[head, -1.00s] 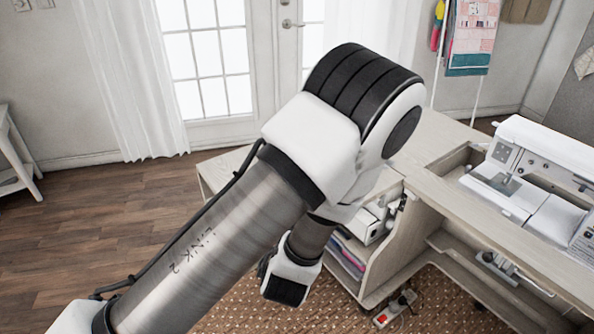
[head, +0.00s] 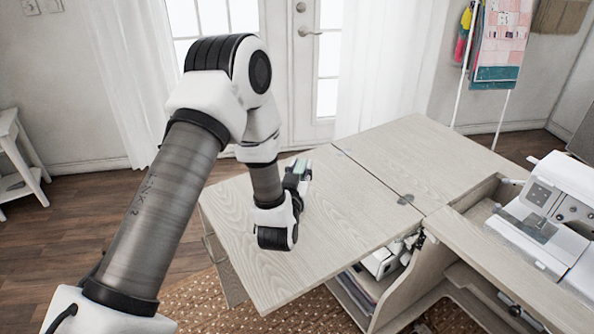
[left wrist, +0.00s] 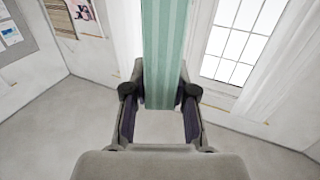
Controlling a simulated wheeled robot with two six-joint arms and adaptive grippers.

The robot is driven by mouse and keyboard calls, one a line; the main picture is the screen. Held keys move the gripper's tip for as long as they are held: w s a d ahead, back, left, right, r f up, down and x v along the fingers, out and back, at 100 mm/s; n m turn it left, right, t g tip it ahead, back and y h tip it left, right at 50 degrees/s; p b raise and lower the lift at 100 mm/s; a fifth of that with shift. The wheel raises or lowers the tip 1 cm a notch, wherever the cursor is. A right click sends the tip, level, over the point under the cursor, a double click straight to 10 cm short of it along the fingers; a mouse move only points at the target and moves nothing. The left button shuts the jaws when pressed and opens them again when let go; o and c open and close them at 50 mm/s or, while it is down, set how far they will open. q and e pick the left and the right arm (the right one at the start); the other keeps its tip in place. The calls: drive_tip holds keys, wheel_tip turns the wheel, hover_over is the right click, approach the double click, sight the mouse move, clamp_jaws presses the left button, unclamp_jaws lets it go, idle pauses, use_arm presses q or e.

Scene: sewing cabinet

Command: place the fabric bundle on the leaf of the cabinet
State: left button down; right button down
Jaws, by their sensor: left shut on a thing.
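The fabric bundle (left wrist: 165,45) shows in the left wrist view as a long green striped piece between the fingers of my left gripper (left wrist: 160,95). In the head view only a small pale green part of the bundle (head: 303,166) shows. My left gripper (head: 297,180) is shut on it, over the leaf (head: 300,245) as seen from the head. The leaf is pale wood, flat and bare, at the left of the cabinet (head: 440,150). I cannot tell whether the bundle touches the leaf. My right gripper is not in view.
A white sewing machine (head: 565,205) stands in the cabinet at the right. Metal hinges (head: 406,199) join the leaf to the cabinet top. Open shelves with stored things lie below. A rack with hanging fabric (head: 502,45) stands behind. The leaf's near part is free.

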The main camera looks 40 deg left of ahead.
use_arm(q)
drive_tip(key=a+f, duration=0.1)
drive_tip(key=w+a+f, duration=0.1)
drive_tip(key=f, duration=0.1)
drive_tip(key=shift+w+a, duration=0.1)
drive_tip(key=shift+w, duration=0.1)
drive_tip(key=shift+f, duration=0.4)
drive_tip(key=c, duration=0.9)
unclamp_jaws()
drive_tip(key=shift+c, duration=0.2)
